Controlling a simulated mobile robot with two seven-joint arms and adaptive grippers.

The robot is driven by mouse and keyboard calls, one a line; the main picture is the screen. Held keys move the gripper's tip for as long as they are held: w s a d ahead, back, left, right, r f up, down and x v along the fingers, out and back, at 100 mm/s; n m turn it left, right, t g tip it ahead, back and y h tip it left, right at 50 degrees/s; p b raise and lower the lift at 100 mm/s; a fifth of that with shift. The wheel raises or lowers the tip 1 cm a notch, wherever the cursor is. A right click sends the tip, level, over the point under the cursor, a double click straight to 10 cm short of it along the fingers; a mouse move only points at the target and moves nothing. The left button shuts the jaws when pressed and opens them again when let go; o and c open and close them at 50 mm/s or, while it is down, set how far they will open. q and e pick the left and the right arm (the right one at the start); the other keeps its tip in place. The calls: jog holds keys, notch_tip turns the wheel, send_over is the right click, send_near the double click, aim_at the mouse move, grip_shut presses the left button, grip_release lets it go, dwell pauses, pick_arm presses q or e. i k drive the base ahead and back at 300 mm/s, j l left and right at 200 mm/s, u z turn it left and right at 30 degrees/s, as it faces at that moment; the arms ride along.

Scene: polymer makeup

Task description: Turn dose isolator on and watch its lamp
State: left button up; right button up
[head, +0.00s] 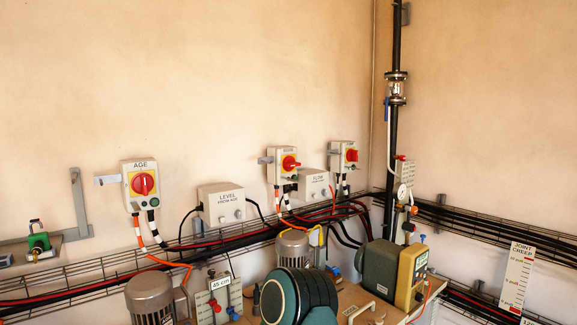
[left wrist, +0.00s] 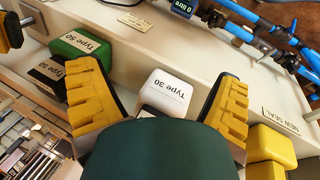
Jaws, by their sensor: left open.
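The left one (head: 143,184) is labelled AGE. The middle isolator (head: 289,163) and the right isolator (head: 351,156) have labels too small to read surely, so I cannot tell which is dose. My left gripper (left wrist: 158,78) shows only in the left wrist view, with yellow fingers open and spread, away from the isolators. A white block marked Type 30 (left wrist: 166,93) shows between and beyond the fingers; no grip on it is visible.
A grey box (head: 221,204) labelled LEVEL and another grey box (head: 313,186) sit beside the isolators. Cable trays, pumps and a dark green motor (head: 299,296) stand below. The left wrist view shows a green Type 50 block (left wrist: 83,51) and blue pipes (left wrist: 246,34).

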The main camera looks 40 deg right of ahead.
aim_at(290, 163)
jog(key=l+z, duration=0.4)
jog(key=l, duration=2.9)
jog(key=i, duration=0.05)
